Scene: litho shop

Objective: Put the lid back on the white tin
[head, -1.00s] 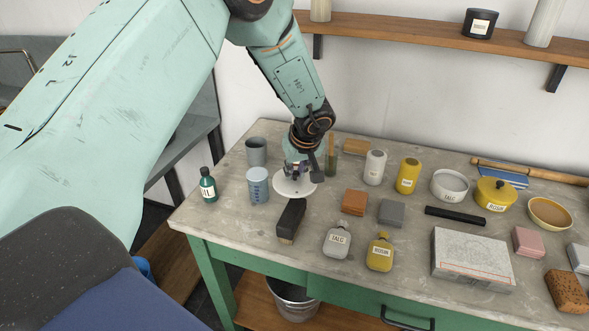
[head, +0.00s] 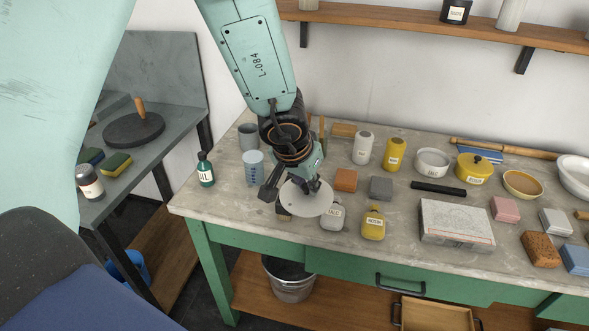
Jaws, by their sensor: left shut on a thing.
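The white tin (head: 432,163) stands open on the table, right of the yellow bottle, with its label facing front. The yellow tin (head: 475,167) beside it has its lid on. My left gripper (head: 308,186) is shut on the white round lid (head: 306,202), pointing down with the disc below it. The lid is well to the left of the white tin and nearer the front edge. It looks raised above the table, partly covering a dark brush and close to the grey talc bottle (head: 332,217). My right gripper is not in view.
Upright white (head: 363,148) and yellow (head: 394,154) bottles stand behind. A stone slab (head: 456,222) is at front right.

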